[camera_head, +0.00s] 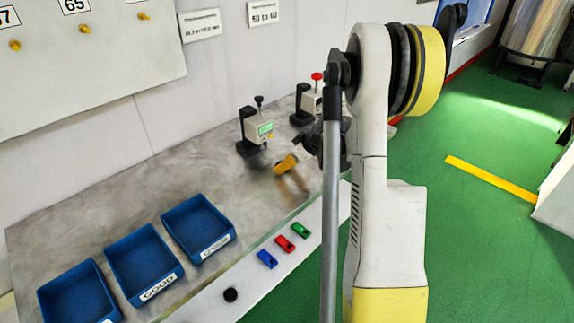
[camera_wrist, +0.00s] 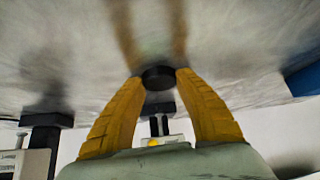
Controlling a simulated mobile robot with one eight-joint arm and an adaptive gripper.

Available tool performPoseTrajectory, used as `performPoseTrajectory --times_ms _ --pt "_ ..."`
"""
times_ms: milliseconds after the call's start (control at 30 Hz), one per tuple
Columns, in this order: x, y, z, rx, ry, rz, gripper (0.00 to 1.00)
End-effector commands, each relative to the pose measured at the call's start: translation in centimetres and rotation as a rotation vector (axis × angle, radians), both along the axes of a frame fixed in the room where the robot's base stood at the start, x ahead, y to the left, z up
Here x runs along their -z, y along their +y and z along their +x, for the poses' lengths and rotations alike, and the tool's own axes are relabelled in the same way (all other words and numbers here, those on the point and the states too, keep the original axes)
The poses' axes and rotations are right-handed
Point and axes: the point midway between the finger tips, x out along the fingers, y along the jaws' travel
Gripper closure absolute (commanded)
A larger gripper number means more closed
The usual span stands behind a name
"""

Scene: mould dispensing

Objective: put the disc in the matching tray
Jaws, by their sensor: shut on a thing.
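My gripper (camera_head: 287,165) is over the back part of the marbled table, in front of the measuring instruments. In the wrist view its two yellow fingers are shut on a small black disc (camera_wrist: 158,77), held between the fingertips. The disc cannot be made out clearly in the head view. Three blue trays stand in a row at the table's left: a near one (camera_head: 47,291), a middle one (camera_head: 113,254) and a far one (camera_head: 170,220). All are empty. The middle label seems to read GOOD; the others are hard to read. The trays are well left of my gripper.
A dial instrument on a black stand (camera_head: 247,128) and another with a red knob (camera_head: 317,77) stand at the back. The table between gripper and trays is clear.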

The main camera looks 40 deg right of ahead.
Motion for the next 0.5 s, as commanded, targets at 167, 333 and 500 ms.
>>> performPoseTrajectory --times_ms 167,333,500 --pt "0.11 0.07 -0.08 0.000 0.004 -0.001 0.89" --pt "0.12 0.07 -0.07 -0.001 0.003 -0.001 0.54" --pt "0.06 0.08 -0.02 0.000 0.002 -0.001 0.38"
